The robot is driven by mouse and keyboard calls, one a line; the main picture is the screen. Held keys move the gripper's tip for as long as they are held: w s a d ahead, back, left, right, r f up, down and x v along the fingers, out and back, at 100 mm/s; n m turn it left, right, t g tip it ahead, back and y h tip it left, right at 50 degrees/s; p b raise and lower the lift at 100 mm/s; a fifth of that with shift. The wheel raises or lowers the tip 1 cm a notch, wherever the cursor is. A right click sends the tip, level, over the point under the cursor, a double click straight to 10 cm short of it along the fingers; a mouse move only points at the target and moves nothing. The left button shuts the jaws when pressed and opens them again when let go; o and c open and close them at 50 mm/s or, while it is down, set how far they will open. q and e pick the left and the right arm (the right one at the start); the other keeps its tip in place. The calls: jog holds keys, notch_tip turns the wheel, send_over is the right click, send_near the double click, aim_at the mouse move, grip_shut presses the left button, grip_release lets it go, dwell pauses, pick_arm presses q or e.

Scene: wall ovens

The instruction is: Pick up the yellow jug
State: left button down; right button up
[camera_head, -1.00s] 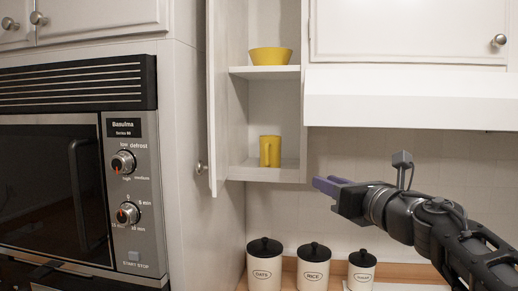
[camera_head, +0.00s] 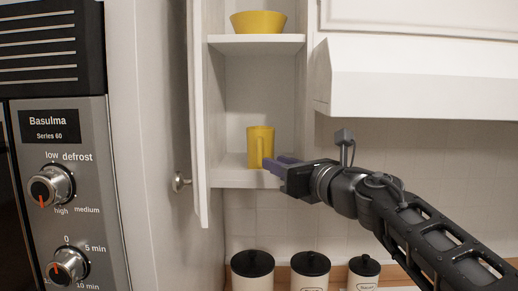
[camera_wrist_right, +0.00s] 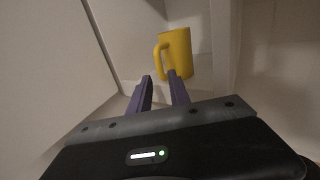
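The yellow jug (camera_head: 260,141) stands upright on the lower shelf of the open cupboard, its handle facing out. My right gripper (camera_head: 275,162) is at the cupboard's front, close to the jug's lower right side in the head view. In the right wrist view the jug (camera_wrist_right: 178,52) is just beyond the fingertips, with its handle at left. The purple fingers of the right gripper (camera_wrist_right: 162,80) are apart with nothing between them. A gap to the jug is hard to judge. My left gripper is in neither view.
A yellow bowl (camera_head: 258,22) sits on the upper shelf (camera_head: 230,42). The open cupboard door (camera_head: 197,120) stands at left, beside the oven (camera_head: 65,160). A range hood (camera_head: 410,85) is at right. Black-lidded canisters (camera_head: 253,268) stand on the counter below.

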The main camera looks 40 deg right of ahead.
aim_at(260, 164)
jog(key=shift+w, duration=1.2)
jog(key=w, duration=0.2)
jog(key=w+p, duration=0.1)
jog(key=w, duration=0.2)
jog(key=shift+w+d+f, duration=0.1)
jog(key=shift+w+d, duration=0.05)
jog(key=shift+d, duration=0.05)
grip_shut()
dwell(0.9)
